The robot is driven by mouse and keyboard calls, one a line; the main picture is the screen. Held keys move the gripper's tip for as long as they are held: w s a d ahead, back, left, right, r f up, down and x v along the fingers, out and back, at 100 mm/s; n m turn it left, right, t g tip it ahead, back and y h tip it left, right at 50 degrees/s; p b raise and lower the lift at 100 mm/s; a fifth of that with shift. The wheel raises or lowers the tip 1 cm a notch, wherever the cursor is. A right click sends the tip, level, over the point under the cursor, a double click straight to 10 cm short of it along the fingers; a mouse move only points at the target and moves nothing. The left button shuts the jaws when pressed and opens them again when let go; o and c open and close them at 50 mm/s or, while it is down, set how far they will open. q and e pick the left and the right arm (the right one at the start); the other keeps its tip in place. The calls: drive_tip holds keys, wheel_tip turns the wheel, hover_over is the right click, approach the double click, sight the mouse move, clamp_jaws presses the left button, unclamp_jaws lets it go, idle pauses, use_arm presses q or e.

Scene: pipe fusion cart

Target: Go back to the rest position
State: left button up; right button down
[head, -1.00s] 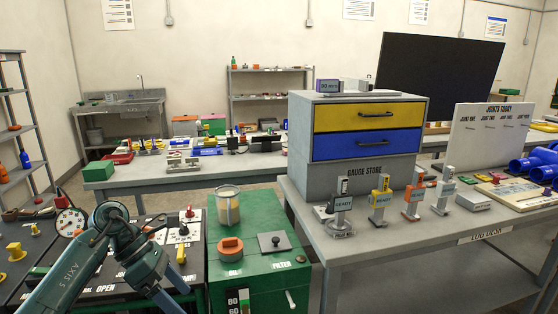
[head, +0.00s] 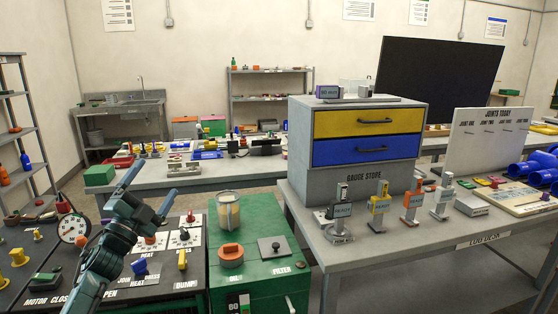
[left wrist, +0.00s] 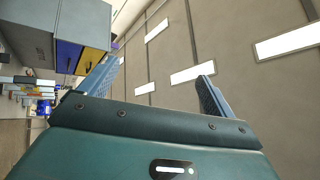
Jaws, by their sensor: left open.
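My left gripper (head: 146,186) is raised at the lower left of the head view, over the black control panel. Its two blue fingers are spread apart with nothing between them. In the left wrist view the open fingers (left wrist: 152,85) point toward the wall and the ceiling lights, and the space between them is empty. My right gripper is in neither view.
The black panel (head: 140,292) carries knobs and a gauge (head: 73,228). To its right stands a green cabinet (head: 258,258) with a clear jar (head: 228,212).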

use_arm(q)
drive_tip(key=w+a+f+n+g+y, duration=0.3)
drive_tip(key=a+f+n+g+y, duration=0.35)
drive_tip(key=f+n+y, duration=0.6)
drive_tip(key=s+d+f+n+h, duration=0.2)
drive_tip(key=s+d+f+h, duration=0.1)
drive_tip(key=s+f+h, duration=0.15)
drive_tip(key=s+d+f+g+h, duration=0.2)
drive_tip(key=s+d+f, duration=0.7)
drive_tip(key=s+f, duration=0.45)
drive_tip(key=s+d+f+g, duration=0.1)
drive_tip(key=s+d+f, duration=0.1)
drive_tip(key=s, duration=0.5)
drive_tip(key=s+d+f+g+h, duration=0.1)
drive_tip(key=s+d+f, duration=0.1)
drive_tip(key=s, duration=0.5)
drive_tip(key=s+d+f+g+h, duration=0.1)
drive_tip(key=s+d+f, duration=0.1)
drive_tip(key=s+d, duration=0.2)
drive_tip(key=s, duration=0.3)
drive_tip(key=shift+s+d, duration=0.35)
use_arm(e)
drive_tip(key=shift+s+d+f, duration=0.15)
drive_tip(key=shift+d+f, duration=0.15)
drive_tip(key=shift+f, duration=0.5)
